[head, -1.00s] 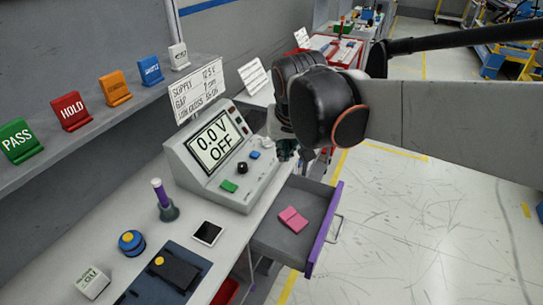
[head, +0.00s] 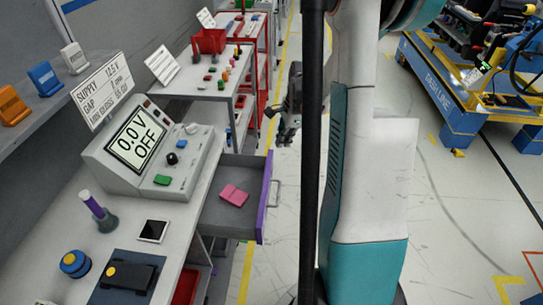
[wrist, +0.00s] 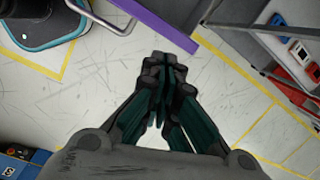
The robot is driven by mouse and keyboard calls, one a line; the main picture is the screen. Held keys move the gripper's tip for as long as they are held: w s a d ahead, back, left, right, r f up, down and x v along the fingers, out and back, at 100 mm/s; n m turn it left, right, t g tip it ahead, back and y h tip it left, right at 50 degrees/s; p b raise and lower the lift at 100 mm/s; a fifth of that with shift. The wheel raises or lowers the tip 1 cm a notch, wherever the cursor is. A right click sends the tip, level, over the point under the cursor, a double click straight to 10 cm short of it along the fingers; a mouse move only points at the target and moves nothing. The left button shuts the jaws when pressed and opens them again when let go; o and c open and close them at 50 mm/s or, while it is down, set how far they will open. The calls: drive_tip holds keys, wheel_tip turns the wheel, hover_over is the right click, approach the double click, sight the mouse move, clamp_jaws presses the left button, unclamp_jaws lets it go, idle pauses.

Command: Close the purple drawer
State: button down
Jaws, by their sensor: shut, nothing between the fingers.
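The drawer with the purple front (head: 264,200) is pulled open to the right of the workbench. A pink block (head: 233,196) lies inside it. The pale bar handle (head: 275,193) is on the outer face of the front. In the wrist view, the purple front (wrist: 150,20) crosses the top edge, with the handle (wrist: 105,17) to its left. My gripper (wrist: 165,62) is shut and empty there, its tips below the purple edge; I cannot tell whether they touch it. In the head view, my gripper (head: 284,138) is beyond the drawer, partly hidden by my arm.
The bench holds a meter console (head: 152,152), a purple-topped flask (head: 99,210), a white-framed tablet (head: 152,231) and a blue-and-yellow button (head: 75,263). More benches stand behind. A blue cart (head: 460,80) is at the far right. Open floor lies right of the drawer.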

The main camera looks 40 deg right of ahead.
drive_tip(key=s+d+f+m, duration=0.4)
drive_tip(key=w+a+f+b, duration=0.3)
drive_tip(key=w+f+b, duration=0.1)
drive_tip(key=f, duration=0.5)
drive_tip(key=shift+w+a+f+y+b, duration=0.3)
drive_tip(key=shift+w+y+b, duration=0.1)
drive_tip(key=shift+w, duration=0.1)
drive_tip(key=shift+w, duration=0.15)
